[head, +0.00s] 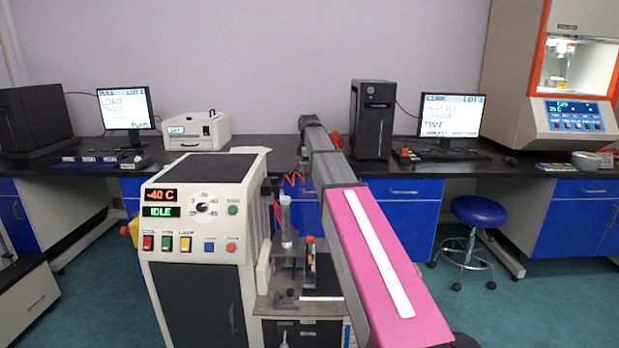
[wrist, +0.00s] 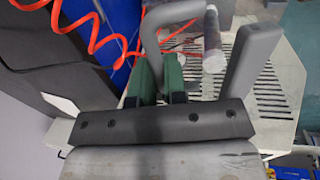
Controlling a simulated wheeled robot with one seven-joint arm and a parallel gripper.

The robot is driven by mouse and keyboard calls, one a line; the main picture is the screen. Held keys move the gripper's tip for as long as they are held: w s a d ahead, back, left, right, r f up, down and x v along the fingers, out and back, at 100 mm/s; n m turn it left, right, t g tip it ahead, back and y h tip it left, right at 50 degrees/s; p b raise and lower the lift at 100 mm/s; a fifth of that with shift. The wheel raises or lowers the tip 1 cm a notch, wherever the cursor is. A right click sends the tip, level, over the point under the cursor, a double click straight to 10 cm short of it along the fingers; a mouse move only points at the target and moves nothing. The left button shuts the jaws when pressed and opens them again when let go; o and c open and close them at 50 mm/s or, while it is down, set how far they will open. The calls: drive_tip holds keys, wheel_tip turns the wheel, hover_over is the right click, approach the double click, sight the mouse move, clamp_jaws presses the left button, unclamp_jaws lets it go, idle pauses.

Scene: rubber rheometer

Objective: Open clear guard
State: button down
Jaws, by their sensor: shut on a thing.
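My gripper (wrist: 159,78) shows in the wrist view, its two green-padded fingers closed around the lower part of a grey bent handle (wrist: 151,35). The handle rises from between the fingers and bends to the right at its top. The clear panel of the guard cannot be made out in either view. In the head view my pink and grey arm reaches forward beside the white tester (head: 203,205), which reads -40 C and IDLE. My gripper is hidden there.
In the wrist view, a second grey bar (wrist: 255,55), a cylinder (wrist: 213,45) and a slotted plate (wrist: 270,100) are close by. A coiled red hose (wrist: 95,30) hangs at upper left. In the head view, a blue stool (head: 478,211) stands at right.

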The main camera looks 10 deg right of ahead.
drive_tip(key=w+d+f+g, duration=0.1)
drive_tip(key=w+g, duration=0.2)
drive_tip(key=w, duration=0.9)
drive_tip(key=shift+w+d+f+y, duration=0.15)
drive_tip(key=shift+w+d+y, duration=0.05)
drive_tip(key=shift+w+y, duration=0.15)
drive_tip(key=c, duration=1.2)
unclamp_jaws()
drive_tip(key=shift+s, duration=0.1)
drive_tip(key=shift+o, duration=0.2)
wheel_tip(320, 180, up, 12)
drive_tip(key=shift+w+d+f, duration=0.15)
drive_tip(key=shift+w+d, duration=0.25)
drive_tip(key=shift+w, duration=0.05)
